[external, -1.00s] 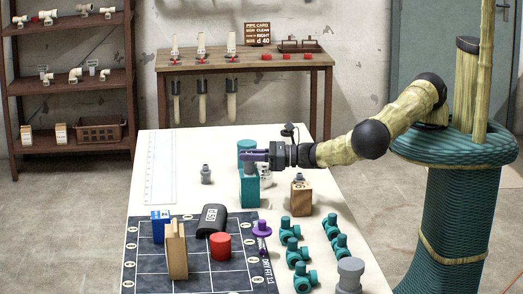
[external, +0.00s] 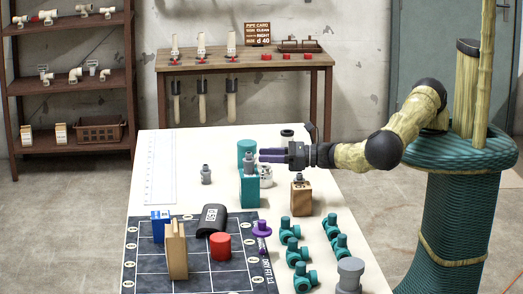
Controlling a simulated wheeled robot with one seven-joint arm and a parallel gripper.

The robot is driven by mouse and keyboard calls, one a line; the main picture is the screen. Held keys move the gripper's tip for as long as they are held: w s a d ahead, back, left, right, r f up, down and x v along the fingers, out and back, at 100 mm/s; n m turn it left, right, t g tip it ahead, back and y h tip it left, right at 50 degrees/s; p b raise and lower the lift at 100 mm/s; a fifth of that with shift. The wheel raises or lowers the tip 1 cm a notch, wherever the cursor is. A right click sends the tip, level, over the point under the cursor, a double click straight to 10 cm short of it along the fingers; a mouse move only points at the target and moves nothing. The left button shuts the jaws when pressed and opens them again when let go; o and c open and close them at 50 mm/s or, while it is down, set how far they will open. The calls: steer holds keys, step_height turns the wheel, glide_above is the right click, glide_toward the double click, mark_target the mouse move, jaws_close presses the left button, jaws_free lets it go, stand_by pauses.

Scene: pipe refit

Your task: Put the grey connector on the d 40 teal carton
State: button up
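The teal carton (external: 249,190) stands upright near the middle of the white table. A small grey connector (external: 249,164) stands upright on its top. My gripper (external: 259,155) is just to the right of this connector, pointing left. Its two purple fingers are apart with nothing seen between them, and they appear clear of the connector. Another grey connector (external: 206,174) stands on the table to the left. The carton's d 40 marking is too small to read.
A wooden block (external: 301,199) with a grey fitting on top stands right of the carton. A teal cylinder (external: 246,147) and a white round part (external: 265,176) are close to the carton. Several teal valves (external: 290,231) stand at front right.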

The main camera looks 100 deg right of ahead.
steer(key=s+p, duration=0.1)
steer(key=s, duration=0.5)
steer(key=shift+s+a, duration=0.2)
steer(key=shift+a, duration=0.25)
